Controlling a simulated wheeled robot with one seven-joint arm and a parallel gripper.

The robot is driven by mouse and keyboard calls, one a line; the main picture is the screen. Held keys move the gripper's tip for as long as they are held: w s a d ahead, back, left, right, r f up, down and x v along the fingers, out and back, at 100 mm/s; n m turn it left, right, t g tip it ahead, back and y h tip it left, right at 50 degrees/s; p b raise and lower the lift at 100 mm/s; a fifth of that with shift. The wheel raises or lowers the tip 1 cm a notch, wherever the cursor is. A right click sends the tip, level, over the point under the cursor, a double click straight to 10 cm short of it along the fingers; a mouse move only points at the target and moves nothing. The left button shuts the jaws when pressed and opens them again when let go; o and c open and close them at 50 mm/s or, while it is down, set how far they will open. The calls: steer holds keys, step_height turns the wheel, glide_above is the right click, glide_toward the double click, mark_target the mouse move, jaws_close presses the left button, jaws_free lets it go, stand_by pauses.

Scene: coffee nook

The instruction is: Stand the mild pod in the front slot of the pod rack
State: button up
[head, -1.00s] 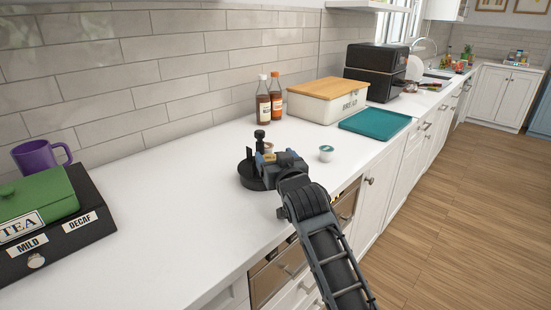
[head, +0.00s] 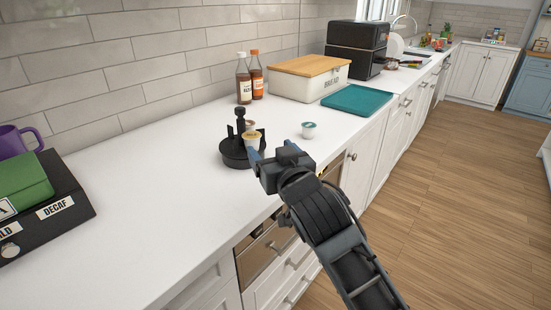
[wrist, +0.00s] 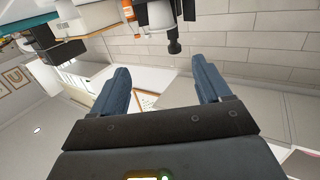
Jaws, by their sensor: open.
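The black round pod rack (head: 236,156) stands on the counter with an upright post and knob. A pod with a yellow lid (head: 251,136) is at its near right side, and a brown-topped pod (head: 249,125) sits behind it. A white pod with a teal lid (head: 309,130) stands upright on the counter, right of the rack. I cannot read which pod is mild. My gripper (head: 268,150) is open, just right of and in front of the rack, beside the yellow-lidded pod. In the wrist view its fingers (wrist: 160,64) are spread with nothing between them; the rack's knob (wrist: 175,46) shows beyond.
Two syrup bottles (head: 244,82), a bread box (head: 306,81) and a teal tray (head: 358,100) stand farther back. The counter between is clear.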

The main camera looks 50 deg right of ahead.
steer(key=shift+s+a, duration=0.1)
steer(key=shift+s, duration=0.1)
steer(key=shift+s, duration=0.1)
steer(key=s+a+f+n+y, duration=0.3)
steer(key=s+a+f, duration=0.2)
steer(key=s, duration=0.3)
steer(key=s+a+f+n+y, duration=0.2)
steer(key=s+a+f+y, duration=0.1)
steer(key=s+a+f, duration=0.4)
steer(key=s+a+r+y, duration=0.1)
steer(key=s+a, duration=0.2)
steer(key=s, duration=0.7)
steer(key=s+a+r+y, duration=0.1)
steer(key=s+a+r, duration=0.1)
steer(key=s, duration=0.8)
steer(key=shift+s+a+r+n+g, duration=0.15)
steer(key=shift+s+a+n+g, duration=0.15)
steer(key=shift+a, duration=0.4)
